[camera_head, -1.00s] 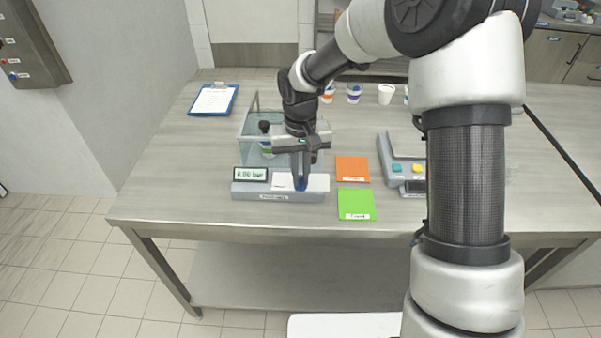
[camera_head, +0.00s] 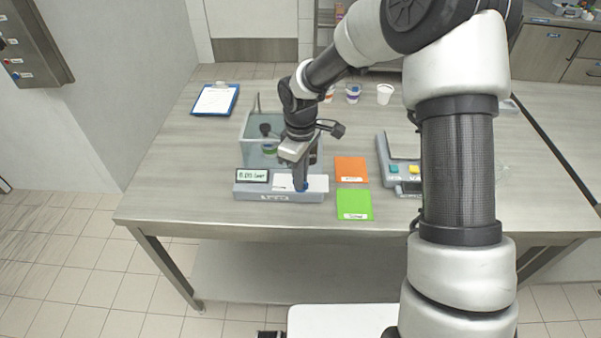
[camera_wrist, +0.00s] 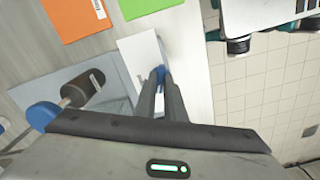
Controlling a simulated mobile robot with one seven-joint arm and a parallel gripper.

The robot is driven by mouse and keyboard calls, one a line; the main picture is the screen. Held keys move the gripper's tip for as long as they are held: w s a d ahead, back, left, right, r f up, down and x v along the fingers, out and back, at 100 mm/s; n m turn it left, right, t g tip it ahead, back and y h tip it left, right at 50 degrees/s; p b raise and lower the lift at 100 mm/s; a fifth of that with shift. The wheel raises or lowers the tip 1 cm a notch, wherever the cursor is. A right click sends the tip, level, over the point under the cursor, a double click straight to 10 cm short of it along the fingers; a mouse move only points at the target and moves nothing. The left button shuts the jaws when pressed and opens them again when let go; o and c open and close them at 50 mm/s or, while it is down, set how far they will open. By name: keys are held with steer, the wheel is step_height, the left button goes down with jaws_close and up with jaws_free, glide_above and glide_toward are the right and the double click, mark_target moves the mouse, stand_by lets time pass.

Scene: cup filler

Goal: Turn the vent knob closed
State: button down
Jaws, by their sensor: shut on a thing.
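The vent knob (camera_wrist: 159,72) is a small blue piece on a white plate (camera_wrist: 141,61) of the grey control unit (camera_head: 262,195). My gripper (camera_head: 302,184) points down at the unit's right part, with its fingers on the blue knob. In the wrist view my gripper (camera_wrist: 162,82) is shut on the knob, and the fingers hide most of it. A small display (camera_head: 252,176) stands on the unit's left end; its text is too blurred to read surely.
A clear tank (camera_head: 253,130) with a dark-knobbed part stands behind the unit. An orange card (camera_head: 351,170) and a green card (camera_head: 354,204) lie to the right. A grey device with coloured buttons (camera_head: 404,169) is farther right. A clipboard (camera_head: 215,99) and cups (camera_head: 385,94) are behind.

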steer(key=n+p, duration=0.1)
steer(key=n, duration=0.3)
steer(key=shift+r+n+p, duration=0.1)
steer(key=shift+n+p, duration=0.25)
steer(key=shift+n, duration=0.05)
stand_by(0.4)
steer(key=c, duration=1.8)
jaws_free()
steer(key=shift+c, duration=0.2)
step_height(320, 180, up, 17)
steer(key=p, duration=0.1)
steer(key=shift+r, duration=0.15)
